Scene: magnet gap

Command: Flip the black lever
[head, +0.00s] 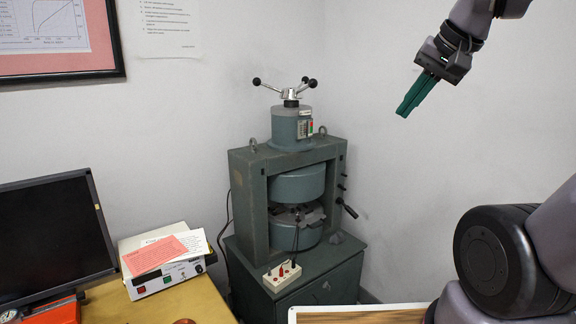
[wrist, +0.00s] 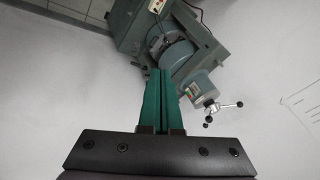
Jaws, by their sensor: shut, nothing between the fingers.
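The black lever (head: 347,208) sticks out low on the right side of a grey-green magnet machine (head: 247,200) in the head view. Its rounded black end points down and to the right. My gripper (head: 405,112) is up and to the right of the machine, in the air, with its green fingers together and empty. In the wrist view, the fingers (wrist: 158,75) point toward the machine (wrist: 130,22), which looks tilted and partly hidden behind them.
A three-armed handle (head: 290,92) tops the machine. A small switch box (head: 283,276) sits on its cabinet front. At left are a monitor (head: 50,235) and a white instrument (head: 165,279) on a wooden desk. The air between my gripper and the machine is clear.

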